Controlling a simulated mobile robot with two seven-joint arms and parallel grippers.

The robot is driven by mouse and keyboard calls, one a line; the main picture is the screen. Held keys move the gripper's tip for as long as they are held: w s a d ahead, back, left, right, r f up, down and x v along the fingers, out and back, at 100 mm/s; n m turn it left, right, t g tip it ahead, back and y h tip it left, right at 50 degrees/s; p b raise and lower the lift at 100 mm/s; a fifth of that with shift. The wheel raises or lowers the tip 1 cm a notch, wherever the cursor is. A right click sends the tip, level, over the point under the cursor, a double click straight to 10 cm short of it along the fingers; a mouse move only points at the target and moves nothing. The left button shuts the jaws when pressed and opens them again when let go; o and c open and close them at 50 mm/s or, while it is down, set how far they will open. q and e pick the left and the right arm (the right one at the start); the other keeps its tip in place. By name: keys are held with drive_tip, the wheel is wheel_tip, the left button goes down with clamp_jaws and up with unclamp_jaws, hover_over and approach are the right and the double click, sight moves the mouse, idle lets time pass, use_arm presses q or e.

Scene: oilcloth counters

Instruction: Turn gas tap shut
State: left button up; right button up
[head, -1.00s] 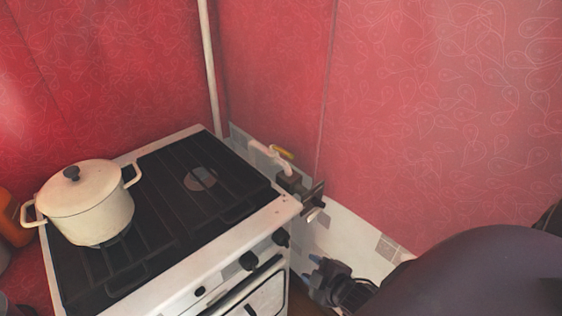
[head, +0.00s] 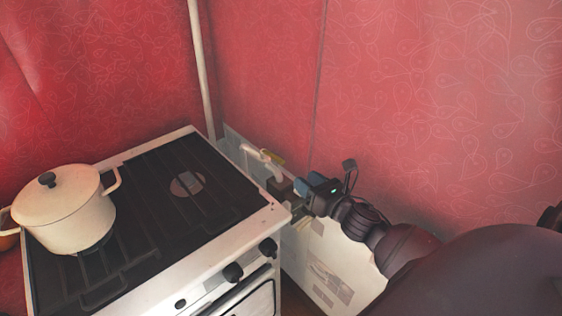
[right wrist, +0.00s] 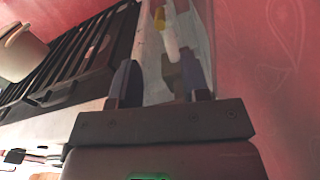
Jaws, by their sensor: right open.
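The gas tap has a small yellow lever (head: 272,156) on a pale pipe behind the stove's right back edge. In the right wrist view the yellow lever (right wrist: 159,18) shows at the top, with the white pipe below it. My right gripper (head: 300,187) is open, beside the stove's right side, close to a dark block (head: 279,188) below the tap. In the right wrist view the block lies ahead near the right finger of the open gripper (right wrist: 160,80). I cannot tell whether they touch. The lever is beyond the fingertips. My left gripper is not in view.
The stove (head: 225,262) has a black grate and front knobs. A cream lidded pot (head: 65,215) stands on its left. A white pipe (head: 201,70) rises along the red wall (head: 430,90) behind.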

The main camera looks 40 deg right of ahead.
sight(281, 159)
drive_tip(key=w, duration=1)
drive_tip(key=shift+w+a, duration=0.35)
drive_tip(key=shift+c, duration=0.2)
clamp_jaws()
